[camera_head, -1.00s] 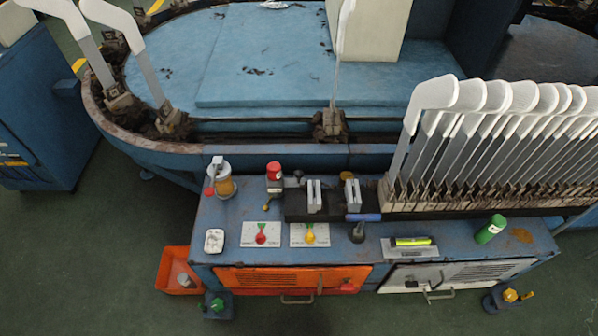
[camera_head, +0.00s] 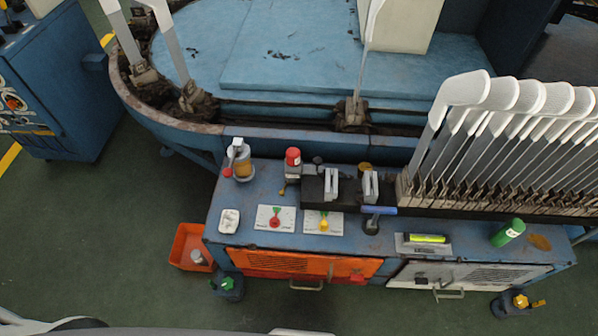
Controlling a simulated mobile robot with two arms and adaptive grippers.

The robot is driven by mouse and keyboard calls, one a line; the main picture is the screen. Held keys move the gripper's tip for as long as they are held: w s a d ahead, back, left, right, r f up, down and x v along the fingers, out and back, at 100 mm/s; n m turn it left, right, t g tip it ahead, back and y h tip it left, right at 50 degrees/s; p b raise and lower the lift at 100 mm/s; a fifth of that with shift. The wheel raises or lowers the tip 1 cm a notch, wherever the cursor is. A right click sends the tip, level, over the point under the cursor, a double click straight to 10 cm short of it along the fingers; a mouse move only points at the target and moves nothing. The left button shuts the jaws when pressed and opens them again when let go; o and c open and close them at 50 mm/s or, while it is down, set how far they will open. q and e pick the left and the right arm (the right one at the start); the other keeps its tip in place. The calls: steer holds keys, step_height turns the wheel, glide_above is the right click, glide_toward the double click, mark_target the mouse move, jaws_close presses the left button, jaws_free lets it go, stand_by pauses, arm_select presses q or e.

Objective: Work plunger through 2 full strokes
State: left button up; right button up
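A lubricator-like unit with an amber reservoir (camera_head: 242,166), a pale top and a small red knob stands at the back left of the blue bench. A red-capped fitting (camera_head: 293,157) stands to its right. Which of these carries the plunger, I cannot tell. A blue-handled lever (camera_head: 379,211) stands near the bench's middle. No gripper shows, and nothing visible touches these things. Pale, rounded parts, probably mine, show at the bottom left edge.
The blue bench (camera_head: 255,184) carries two plates with a red and a yellow selector, a white item (camera_head: 229,221), a green bottle (camera_head: 508,233) and a row of white sock forms (camera_head: 465,90). An orange bin (camera_head: 184,245) sits on the floor at left. Open floor lies in front.

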jaws_close()
stand_by(1.4)
